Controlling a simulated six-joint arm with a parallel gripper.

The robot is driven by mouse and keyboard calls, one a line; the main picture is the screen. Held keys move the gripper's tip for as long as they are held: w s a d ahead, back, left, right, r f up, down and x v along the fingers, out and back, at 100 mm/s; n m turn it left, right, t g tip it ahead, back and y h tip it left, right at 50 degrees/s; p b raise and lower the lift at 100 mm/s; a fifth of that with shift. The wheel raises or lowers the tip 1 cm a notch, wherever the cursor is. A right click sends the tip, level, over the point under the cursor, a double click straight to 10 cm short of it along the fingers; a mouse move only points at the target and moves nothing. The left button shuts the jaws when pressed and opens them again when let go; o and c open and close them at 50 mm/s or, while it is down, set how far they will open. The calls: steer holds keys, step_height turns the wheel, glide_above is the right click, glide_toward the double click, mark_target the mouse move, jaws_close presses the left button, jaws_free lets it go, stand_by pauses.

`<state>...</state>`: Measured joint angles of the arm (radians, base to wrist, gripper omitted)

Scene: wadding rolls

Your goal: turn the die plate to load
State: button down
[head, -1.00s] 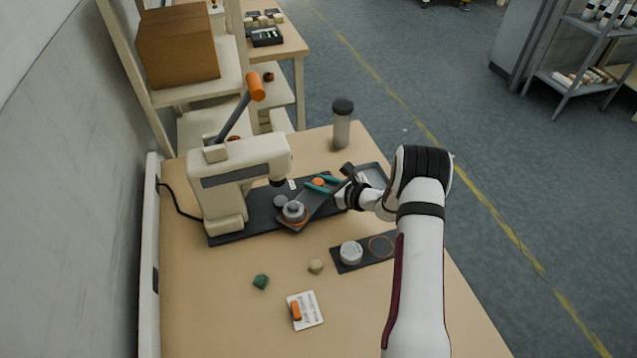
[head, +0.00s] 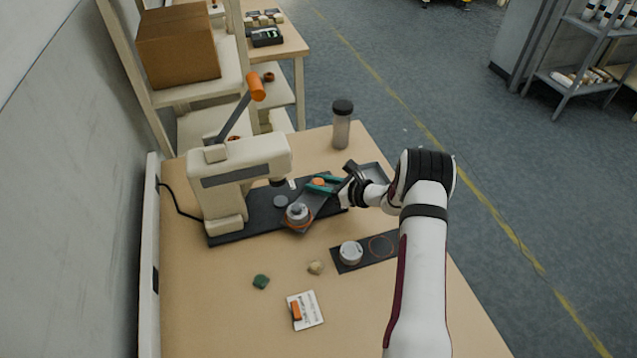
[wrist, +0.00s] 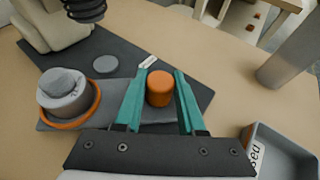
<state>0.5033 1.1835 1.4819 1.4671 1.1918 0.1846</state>
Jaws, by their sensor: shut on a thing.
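The die plate is a dark grey bar (head: 315,205) on the base (head: 235,228) of the cream press (head: 240,175). An orange-ringed seat with a grey metal die (head: 298,211) is at its near end. It also shows at left in the wrist view (wrist: 63,92). An orange knob (wrist: 159,88) stands at its other end. My gripper (wrist: 159,90) has its teal fingers on either side of this knob and is shut on it. The plate lies aslant, with the die apart from the press ram (wrist: 85,8), toward the front right. A grey disc (wrist: 106,64) and a white mark (wrist: 148,62) show on the base.
A grey tray (wrist: 253,165) lies close right of my gripper. A black-lidded cylinder (head: 341,128) stands behind. A dark strip (head: 378,260) with a metal cup (head: 350,252) lies in front. A green lump (head: 261,281), a beige lump (head: 315,267) and a white card (head: 312,308) lie nearer.

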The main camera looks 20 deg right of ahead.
steer(key=shift+n+g+y, duration=1.9)
steer(key=shift+n+g, duration=0.3)
steer(key=shift+n, duration=0.4)
steer(key=shift+n+g+y, duration=0.5)
steer(key=shift+n+g, duration=0.1)
steer(key=shift+g, duration=0.1)
steer(key=c, duration=0.5)
jaws_free()
steer(key=v, duration=0.7)
steer(key=shift+s+d+r, duration=0.15)
steer(key=shift+d, duration=0.05)
